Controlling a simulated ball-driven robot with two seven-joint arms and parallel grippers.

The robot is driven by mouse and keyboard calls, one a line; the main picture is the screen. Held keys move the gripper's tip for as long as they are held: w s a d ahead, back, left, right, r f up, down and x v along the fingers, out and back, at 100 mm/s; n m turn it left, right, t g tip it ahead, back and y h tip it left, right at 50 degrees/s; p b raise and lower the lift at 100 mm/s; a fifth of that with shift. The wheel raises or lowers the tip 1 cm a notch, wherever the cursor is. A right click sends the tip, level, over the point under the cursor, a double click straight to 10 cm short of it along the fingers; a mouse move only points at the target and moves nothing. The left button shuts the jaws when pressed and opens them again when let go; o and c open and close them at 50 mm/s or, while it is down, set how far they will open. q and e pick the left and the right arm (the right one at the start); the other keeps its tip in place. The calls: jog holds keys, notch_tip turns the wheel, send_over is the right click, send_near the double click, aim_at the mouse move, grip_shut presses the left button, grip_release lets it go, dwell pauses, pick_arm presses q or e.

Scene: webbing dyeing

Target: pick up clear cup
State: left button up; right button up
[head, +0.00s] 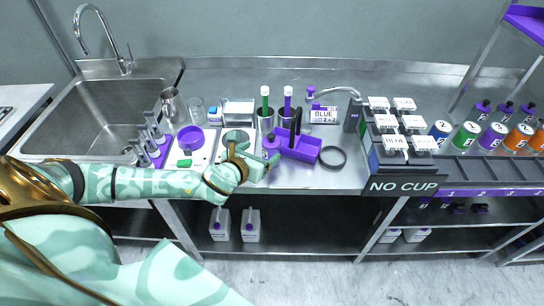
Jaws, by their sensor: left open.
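A clear cup (197,111) stands upright on the steel counter, right of a metal pitcher (172,105) and behind the purple round dish. My left gripper (262,165) is open, near the counter's front edge, in front of a scale-like white device (237,137) and beside the purple caddy. It is to the right of the cup, nearer the front, and apart from it. The exact gap between its fingers is hard to see. My right gripper is not in view.
A purple round dish (190,137), a purple rack with grey posts (154,145) and a sink (90,115) lie at left. The counter's right middle has bare room.

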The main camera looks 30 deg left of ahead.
aim_at(266, 148)
pick_arm(q)
jog(key=x, duration=0.3)
jog(key=b+x, duration=0.2)
jog(key=x, duration=0.3)
jog(key=shift+f, duration=0.25)
jog(key=shift+s+a+r, duration=0.1)
jog(key=c, duration=1.3)
